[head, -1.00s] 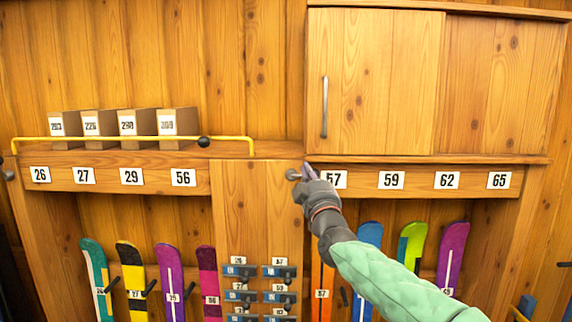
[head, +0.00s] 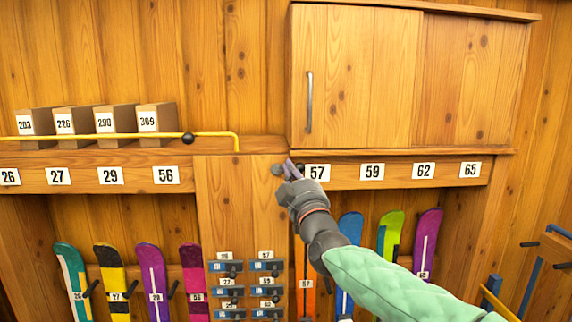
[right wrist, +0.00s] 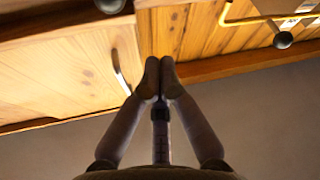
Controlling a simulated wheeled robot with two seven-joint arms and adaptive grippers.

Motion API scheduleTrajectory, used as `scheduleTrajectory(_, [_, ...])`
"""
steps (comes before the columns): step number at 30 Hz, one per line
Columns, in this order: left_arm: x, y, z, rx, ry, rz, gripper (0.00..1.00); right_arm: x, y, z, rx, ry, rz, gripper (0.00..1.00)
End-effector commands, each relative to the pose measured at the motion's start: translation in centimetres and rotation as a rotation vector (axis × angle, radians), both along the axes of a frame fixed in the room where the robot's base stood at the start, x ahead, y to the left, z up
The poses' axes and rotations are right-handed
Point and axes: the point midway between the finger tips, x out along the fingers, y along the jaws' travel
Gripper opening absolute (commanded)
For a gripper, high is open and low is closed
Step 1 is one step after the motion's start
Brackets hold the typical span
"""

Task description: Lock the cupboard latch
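A small grey round fitting (head: 278,169), which may be the cupboard latch, sits at the top right of the narrow wooden panel (head: 232,205). My right gripper (head: 291,168) is beside it, with the fingertips just to its right; I cannot tell whether they touch it. In the right wrist view the two fingertips (right wrist: 160,75) meet with nothing visible between them. A dark round knob (right wrist: 110,5) is cut by the top edge there. The wall cupboard (head: 350,80) above has a closed door with a grey bar handle (head: 309,102). My left gripper is not in view.
A yellow rail with a black knob (head: 188,138) runs in front of several numbered boxes (head: 155,118) on the left shelf. Number labels line the shelf edge. Several skis (head: 151,280) stand below, with blue hooks or clips (head: 228,290) on the middle panel.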

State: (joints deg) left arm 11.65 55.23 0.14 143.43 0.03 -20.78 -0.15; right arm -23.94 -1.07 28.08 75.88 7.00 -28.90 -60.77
Motion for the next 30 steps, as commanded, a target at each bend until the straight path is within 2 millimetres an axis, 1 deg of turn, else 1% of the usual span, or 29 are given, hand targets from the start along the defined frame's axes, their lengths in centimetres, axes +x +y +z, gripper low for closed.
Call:
scheduleTrajectory(1, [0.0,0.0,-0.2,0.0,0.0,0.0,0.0,-0.7,-0.3,-0.3,0.0,0.0,-0.001,0.0])
scheduleTrajectory(3, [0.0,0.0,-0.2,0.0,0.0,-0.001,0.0,-1.5,-0.5,-0.5,0.0,0.0,-0.001,0.0])
scheduleTrajectory(9, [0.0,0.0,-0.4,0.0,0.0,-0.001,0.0,-2.9,-1.0,-1.0,0.001,-0.001,-0.002,0.0])
scheduleTrajectory(15, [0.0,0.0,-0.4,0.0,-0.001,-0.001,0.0,-3.3,-1.0,-1.2,0.0,0.0,-0.001,0.0])
scheduleTrajectory(22, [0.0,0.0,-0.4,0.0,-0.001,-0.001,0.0,-3.3,-1.0,-1.2,0.0,0.0,-0.001,0.0])
scheduleTrajectory(24, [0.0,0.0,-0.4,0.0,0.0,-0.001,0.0,-3.1,-1.0,-1.5,0.0,0.006,0.0,0.0])
scheduleTrajectory(26, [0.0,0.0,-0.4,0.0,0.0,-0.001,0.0,-2.7,-0.9,-2.5,0.0,0.023,0.003,0.0])
scheduleTrajectory(27, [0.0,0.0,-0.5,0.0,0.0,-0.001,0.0,-2.3,-0.8,-3.6,-0.001,0.042,0.006,0.0])
scheduleTrajectory(29, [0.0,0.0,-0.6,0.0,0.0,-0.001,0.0,-1.4,-0.6,-6.0,0.002,0.086,0.013,0.0])
scheduleTrajectory(30, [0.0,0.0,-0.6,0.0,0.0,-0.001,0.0,-0.7,-0.4,-8.0,0.005,0.123,0.019,0.0])
